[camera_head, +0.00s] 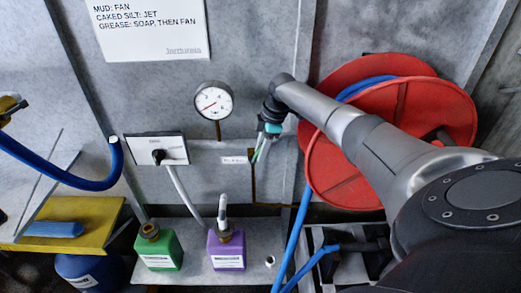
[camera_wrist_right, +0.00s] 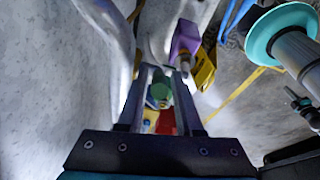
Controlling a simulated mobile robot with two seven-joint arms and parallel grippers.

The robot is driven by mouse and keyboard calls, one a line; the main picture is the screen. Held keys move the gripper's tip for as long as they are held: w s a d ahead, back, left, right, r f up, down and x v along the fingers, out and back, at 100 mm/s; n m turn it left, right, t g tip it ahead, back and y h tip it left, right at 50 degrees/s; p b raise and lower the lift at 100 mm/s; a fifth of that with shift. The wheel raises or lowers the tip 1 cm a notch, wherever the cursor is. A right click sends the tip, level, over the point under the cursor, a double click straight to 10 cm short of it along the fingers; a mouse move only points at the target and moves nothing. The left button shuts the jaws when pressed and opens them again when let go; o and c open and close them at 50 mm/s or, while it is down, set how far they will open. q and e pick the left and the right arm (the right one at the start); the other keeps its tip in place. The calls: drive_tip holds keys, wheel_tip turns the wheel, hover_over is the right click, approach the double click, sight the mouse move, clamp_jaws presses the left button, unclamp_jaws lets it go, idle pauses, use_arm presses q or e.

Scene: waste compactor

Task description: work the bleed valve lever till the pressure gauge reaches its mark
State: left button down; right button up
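The round white pressure gauge (camera_head: 213,102) is on the grey wall, its dark needle toward the lower left. Its mark is too small to make out. A small white label (camera_head: 234,160) is below it. My right gripper (camera_head: 259,154) points down close to the wall, just right of the label. In the wrist view its two fingers (camera_wrist_right: 160,82) stand apart, with a green thing visible between them, which I cannot tell is near or far. I cannot make out the bleed valve lever for sure; the gripper may hide it. My left gripper is not in view.
A switch box (camera_head: 143,147) is left of the gauge. Green (camera_head: 158,250) and purple (camera_head: 227,252) bottles stand on a low shelf. A red hose reel (camera_head: 440,105) with blue hose is behind my right arm. A yellow bench (camera_head: 85,212) is at left.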

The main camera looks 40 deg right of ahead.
drive_tip(key=shift+r, duration=0.1)
drive_tip(key=p+v, duration=0.1)
drive_tip(key=v, duration=1.4)
drive_tip(key=shift+p, duration=0.3)
